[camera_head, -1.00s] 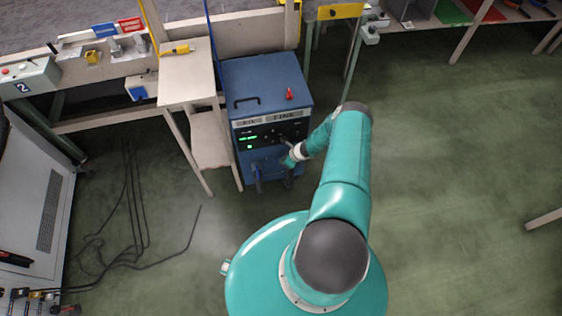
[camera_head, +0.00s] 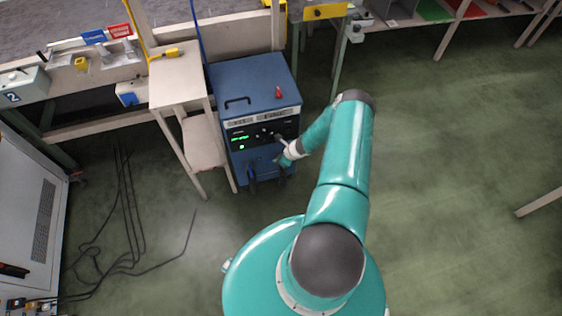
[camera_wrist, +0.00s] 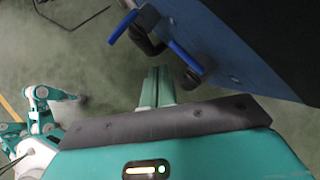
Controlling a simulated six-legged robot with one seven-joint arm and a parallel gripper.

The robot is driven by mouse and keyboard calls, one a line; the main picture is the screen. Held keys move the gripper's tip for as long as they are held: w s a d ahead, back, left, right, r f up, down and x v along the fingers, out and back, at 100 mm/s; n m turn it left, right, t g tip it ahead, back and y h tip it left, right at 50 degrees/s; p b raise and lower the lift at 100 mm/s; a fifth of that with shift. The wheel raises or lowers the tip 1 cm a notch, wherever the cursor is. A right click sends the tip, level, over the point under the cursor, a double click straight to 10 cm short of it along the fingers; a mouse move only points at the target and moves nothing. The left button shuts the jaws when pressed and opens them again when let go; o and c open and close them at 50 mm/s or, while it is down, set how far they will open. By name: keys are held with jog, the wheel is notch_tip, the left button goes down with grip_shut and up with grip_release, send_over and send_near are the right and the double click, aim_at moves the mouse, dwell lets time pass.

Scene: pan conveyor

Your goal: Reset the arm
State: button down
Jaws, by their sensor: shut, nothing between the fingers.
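My gripper (camera_head: 281,158) is at the front of the blue cabinet (camera_head: 253,86), close to its lower panel. My teal arm reaches to it from the lower middle of the head view, with the elbow bent at the right of the cabinet. In the wrist view my gripper (camera_wrist: 158,86) has its two fingers together with nothing between them. It points past the cabinet's blue handle (camera_wrist: 186,58) and a black part beside it, apart from both in the picture. Part of the gripper's far side is hidden in the head view.
A wooden stand (camera_head: 176,84) is left of the cabinet. Dark cables (camera_head: 125,215) lie on the floor at left, near a grey cabinet (camera_head: 30,215). A red item (camera_head: 278,92) is on the cabinet top. The green floor at right is largely clear.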

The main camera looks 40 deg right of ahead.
jog(key=s+a+r, duration=0.1)
jog(key=s+r, duration=0.3)
jog(key=r, duration=0.2)
jog(key=shift+a+r, duration=0.2)
jog(key=shift+r, duration=0.15)
